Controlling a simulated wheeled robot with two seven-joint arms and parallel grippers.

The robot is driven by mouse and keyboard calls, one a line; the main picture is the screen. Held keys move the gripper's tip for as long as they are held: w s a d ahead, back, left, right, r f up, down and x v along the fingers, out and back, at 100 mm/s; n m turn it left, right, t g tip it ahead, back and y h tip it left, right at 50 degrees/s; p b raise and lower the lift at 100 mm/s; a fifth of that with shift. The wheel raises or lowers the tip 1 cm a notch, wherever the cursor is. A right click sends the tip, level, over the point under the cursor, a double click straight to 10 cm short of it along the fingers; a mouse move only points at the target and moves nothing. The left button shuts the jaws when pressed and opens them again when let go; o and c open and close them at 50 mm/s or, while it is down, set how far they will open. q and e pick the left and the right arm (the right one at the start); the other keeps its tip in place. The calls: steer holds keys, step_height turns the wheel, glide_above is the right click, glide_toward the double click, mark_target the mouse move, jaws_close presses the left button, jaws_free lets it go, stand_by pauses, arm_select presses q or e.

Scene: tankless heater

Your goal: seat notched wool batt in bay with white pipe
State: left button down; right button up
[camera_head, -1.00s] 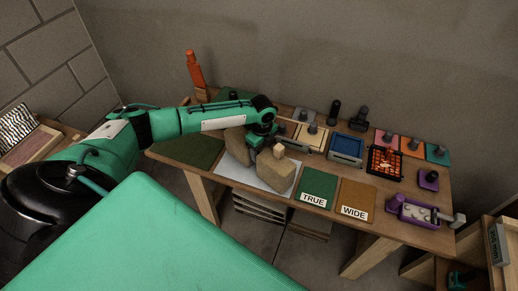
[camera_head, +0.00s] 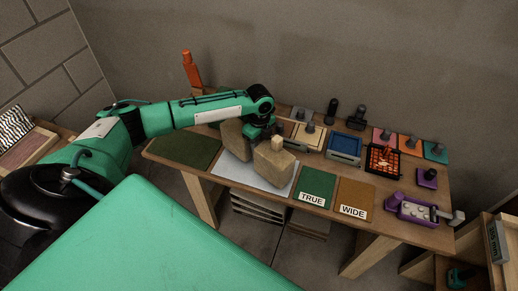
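Two tan, wool-like blocks stand over a white sheet (camera_head: 228,177) on the workbench. The rear block (camera_head: 234,138) is partly behind my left arm, and the front block (camera_head: 273,164) has a small pale wooden cube (camera_head: 278,143) at its top. A gap lies between the blocks; I cannot tell whether they are one notched batt or two pieces. My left gripper (camera_head: 264,136) is at the top of the front block, by the cube. Its fingertips are too small and hidden to show their grip. The bay with the white pipe and my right gripper are not seen.
Green TRUE (camera_head: 315,184) and brown WIDE (camera_head: 355,195) panels lie right of the white sheet. A blue tray (camera_head: 345,146), a black-and-orange grid (camera_head: 384,160) and a purple fixture (camera_head: 418,211) stand farther right. A dark green mat (camera_head: 185,150) lies clear on the left.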

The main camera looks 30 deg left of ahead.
arm_select(q)
step_height(320, 180, up, 17)
steer(key=b, duration=0.3)
steer(key=s+d+f+n, duration=0.1)
steer(key=d+n, duration=0.1)
steer(key=n, duration=0.1)
steer(key=s+d+f+n, duration=0.1)
steer(key=s+d+n, duration=0.1)
steer(key=d+n, duration=0.1)
steer(key=s+d+f+n, duration=0.2)
steer(key=n, duration=0.1)
steer(key=shift+s+d, duration=0.2)
steer(key=shift+d, duration=0.15)
steer(key=s+d+f+n, duration=0.2)
steer(key=s+d+n, duration=0.5)
steer(key=n, duration=0.3)
steer(key=shift+s+d+f+n, duration=0.3)
steer(key=shift+s+n, duration=0.1)
steer(key=shift+s, duration=0.1)
